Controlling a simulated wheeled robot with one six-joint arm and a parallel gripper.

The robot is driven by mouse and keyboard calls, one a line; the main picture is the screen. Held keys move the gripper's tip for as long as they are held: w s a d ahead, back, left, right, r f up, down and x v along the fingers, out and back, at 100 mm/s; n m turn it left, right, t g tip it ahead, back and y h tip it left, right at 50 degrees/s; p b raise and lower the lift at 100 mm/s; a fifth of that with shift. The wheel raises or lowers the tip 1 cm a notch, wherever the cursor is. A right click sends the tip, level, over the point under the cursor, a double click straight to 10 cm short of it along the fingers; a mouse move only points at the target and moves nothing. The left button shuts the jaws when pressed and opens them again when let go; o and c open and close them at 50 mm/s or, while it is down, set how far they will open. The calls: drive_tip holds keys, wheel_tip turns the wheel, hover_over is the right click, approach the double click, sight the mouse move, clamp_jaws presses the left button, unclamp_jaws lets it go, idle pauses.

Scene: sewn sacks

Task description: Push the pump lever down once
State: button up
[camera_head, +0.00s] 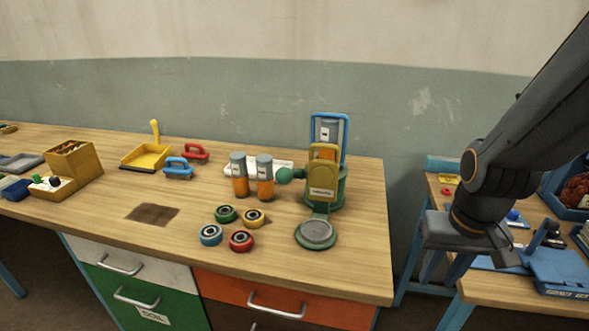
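The pump (323,178) stands near the right end of the wooden workbench. It has a green base, a yellow front plate with a white label, and a clear-looking cylinder behind. A tall blue loop handle (330,117) rises over it, and a green round knob (289,175) sticks out to the left. I cannot tell for sure which of these is the lever. A round green-rimmed dish (316,233) sits in front of the pump. My gripper (480,262) hangs to the right, past the bench end, well apart from the pump. Its fingers look spread and empty.
Two orange-and-grey cylinders (252,178) and several coloured rings (227,228) stand left of the pump. Farther left are a yellow dustpan (146,157), red and blue handled tools, and a wooden box. A second table (490,281) with blue equipment lies beneath my gripper.

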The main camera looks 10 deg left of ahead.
drive_tip(key=shift+w+a, duration=0.1)
drive_tip(key=shift+w, duration=0.05)
drive_tip(key=c, duration=0.5)
drive_tip(key=shift+t, duration=0.5)
drive_tip(key=w+a+r+b, duration=0.1)
drive_tip(key=w+a, duration=0.1)
drive_tip(key=w+a+r+b, duration=0.1)
drive_tip(key=w+a, duration=0.1)
drive_tip(key=w+a+r+b, duration=0.1)
drive_tip(key=w+a, duration=0.2)
drive_tip(key=shift+a+r, duration=0.1)
drive_tip(key=shift+r, duration=0.25)
clamp_jaws()
drive_tip(key=w+a+r+t+b, duration=0.1)
drive_tip(key=a+r+b, duration=0.3)
drive_tip(key=a+r, duration=0.7)
drive_tip(key=w+a+r+m+t+b, duration=0.1)
drive_tip(key=a+r+t+b, duration=0.2)
drive_tip(key=a+r, duration=0.7)
drive_tip(key=a+b, duration=0.1)
drive_tip(key=a, duration=0.2)
drive_tip(key=shift+w+a+r+t+y, duration=0.25)
drive_tip(key=shift+a+r+t+y, duration=0.05)
drive_tip(key=shift+a+r+t, duration=0.1)
